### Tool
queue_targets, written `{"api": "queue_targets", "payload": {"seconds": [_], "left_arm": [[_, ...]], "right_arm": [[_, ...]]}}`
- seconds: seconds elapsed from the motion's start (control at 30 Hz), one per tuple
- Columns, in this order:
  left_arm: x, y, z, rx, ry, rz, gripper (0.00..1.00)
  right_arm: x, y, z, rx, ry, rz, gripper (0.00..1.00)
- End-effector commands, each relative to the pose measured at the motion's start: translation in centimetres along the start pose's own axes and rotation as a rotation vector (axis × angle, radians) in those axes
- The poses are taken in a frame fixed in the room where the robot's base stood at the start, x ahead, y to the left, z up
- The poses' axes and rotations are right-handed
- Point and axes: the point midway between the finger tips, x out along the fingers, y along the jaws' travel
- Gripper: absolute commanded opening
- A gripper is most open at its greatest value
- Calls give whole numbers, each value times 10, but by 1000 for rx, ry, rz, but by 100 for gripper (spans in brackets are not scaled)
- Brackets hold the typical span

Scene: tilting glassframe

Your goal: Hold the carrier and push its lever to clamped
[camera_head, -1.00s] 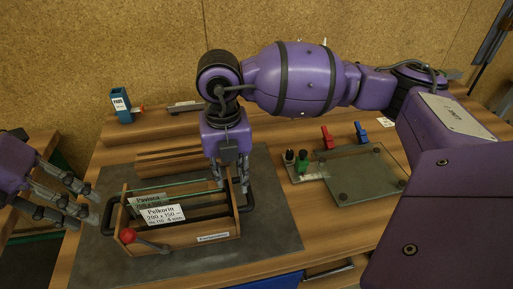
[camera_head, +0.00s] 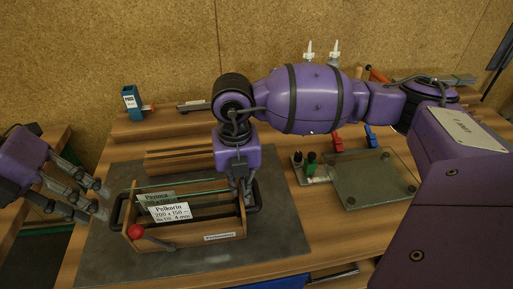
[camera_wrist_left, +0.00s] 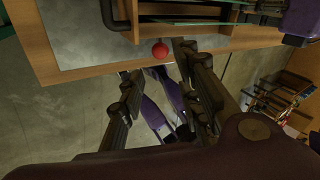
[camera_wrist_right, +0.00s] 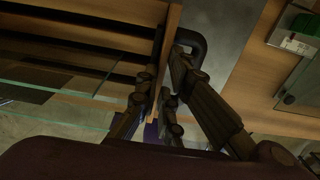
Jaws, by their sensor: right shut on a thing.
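The carrier (camera_head: 210,232) is a wooden box with dark end handles, upright on a grey mat (camera_head: 275,240). Glass panes and two paper labels (camera_head: 170,213) stand in it. Its lever (camera_head: 160,243) with a red knob (camera_head: 135,231) is at the front left; the knob also shows in the left wrist view (camera_wrist_left: 160,50). My right gripper (camera_head: 245,198) is shut on the carrier's right end wall (camera_wrist_right: 168,50), beside the right handle (camera_wrist_right: 192,42). My left gripper (camera_head: 102,200) is open and empty, left of the carrier and apart from the knob.
A glass plate (camera_head: 370,180) on dark feet lies right of the mat, with red and blue clamps (camera_head: 371,136) behind it. Small bottles (camera_head: 311,160) stand beside it. A blue dispenser (camera_head: 132,102) sits on the rear ledge. The mat's front is clear.

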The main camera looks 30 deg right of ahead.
Motion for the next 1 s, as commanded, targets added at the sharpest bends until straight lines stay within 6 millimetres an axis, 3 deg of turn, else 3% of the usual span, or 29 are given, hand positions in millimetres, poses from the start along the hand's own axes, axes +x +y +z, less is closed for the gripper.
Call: {"api": "queue_targets", "payload": {"seconds": [0.2, 0.43, 0.63, 0.77, 1.0], "left_arm": [[0, 0, 0, 0, 0, 0, 30], [0, 0, 0, 0, 0, 0, 0], [8, 0, -2, 6, 29, -46, 0], [25, 1, -8, 23, 92, -181, 0], [54, 17, -21, 38, 158, -613, 0]], "right_arm": [[-1, 1, 1, -1, -2, 1, 0], [-2, 1, 1, -1, -3, 2, 0], [-2, 1, 1, -1, -3, 2, 0], [-2, 1, 1, -1, -3, 2, 0], [-2, 1, 1, 0, -4, 2, 0]]}}
